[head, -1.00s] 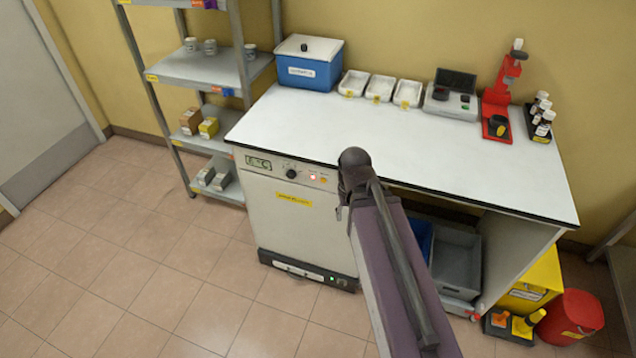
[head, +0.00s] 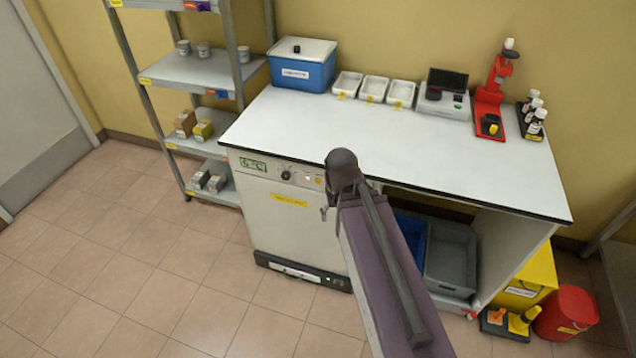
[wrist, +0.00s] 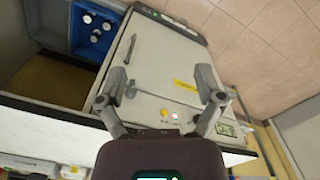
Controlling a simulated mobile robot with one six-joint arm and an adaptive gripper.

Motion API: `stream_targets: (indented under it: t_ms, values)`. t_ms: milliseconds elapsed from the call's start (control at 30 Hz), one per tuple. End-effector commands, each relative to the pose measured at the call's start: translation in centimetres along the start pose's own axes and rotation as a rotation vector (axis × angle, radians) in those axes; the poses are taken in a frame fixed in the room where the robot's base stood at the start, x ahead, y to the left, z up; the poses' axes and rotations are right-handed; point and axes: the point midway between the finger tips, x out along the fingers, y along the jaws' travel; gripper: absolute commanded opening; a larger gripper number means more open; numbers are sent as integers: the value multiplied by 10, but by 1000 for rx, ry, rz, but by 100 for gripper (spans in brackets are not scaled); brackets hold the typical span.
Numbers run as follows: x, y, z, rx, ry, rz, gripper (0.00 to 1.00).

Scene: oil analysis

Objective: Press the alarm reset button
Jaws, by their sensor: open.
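The white under-bench cabinet (head: 290,225) has a control strip along its top front edge, with a green display (head: 253,164), a black knob, a red light (head: 307,178) and a small orange button (head: 319,180). Which one is the alarm reset cannot be read. In the wrist view the orange button (wrist: 164,112) and the lit red light (wrist: 174,115) sit between my fingers, towards the palm. My gripper (wrist: 163,84) is open and empty, facing the cabinet front. In the head view my wrist hides most of the gripper, just right of the button.
The white bench top (head: 400,150) overhangs the strip. A blue cool box (head: 303,68), trays and a red press (head: 490,105) stand along its back. Grey shelving (head: 190,75) is at left. A blue crate with bottles (wrist: 95,30) sits beside the cabinet. Floor in front is clear.

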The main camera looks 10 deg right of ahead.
Motion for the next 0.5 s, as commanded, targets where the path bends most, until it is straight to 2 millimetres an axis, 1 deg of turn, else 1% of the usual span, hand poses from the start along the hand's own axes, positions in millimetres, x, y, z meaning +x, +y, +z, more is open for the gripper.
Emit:
stream_targets:
  t_ms: [33, 67, 100, 167, 200, 267, 300, 333, 500]
  values:
    - [0, 0, 0, 0, 0, 0, 86]
    - [0, 0, 0, 0, 0, 0, 77]
    - [0, 0, 0, 0, 0, 0, 65]
    - [0, 0, 0, 0, 0, 0, 48]
    - [0, 0, 0, 0, 0, 0, 36]
    - [0, 0, 0, 0, 0, 0, 18]
    - [0, 0, 0, 0, 0, 0, 6]
    - [0, 0, 0, 0, 0, 0, 0]
    - [0, 0, 0, 0, 0, 0, 0]
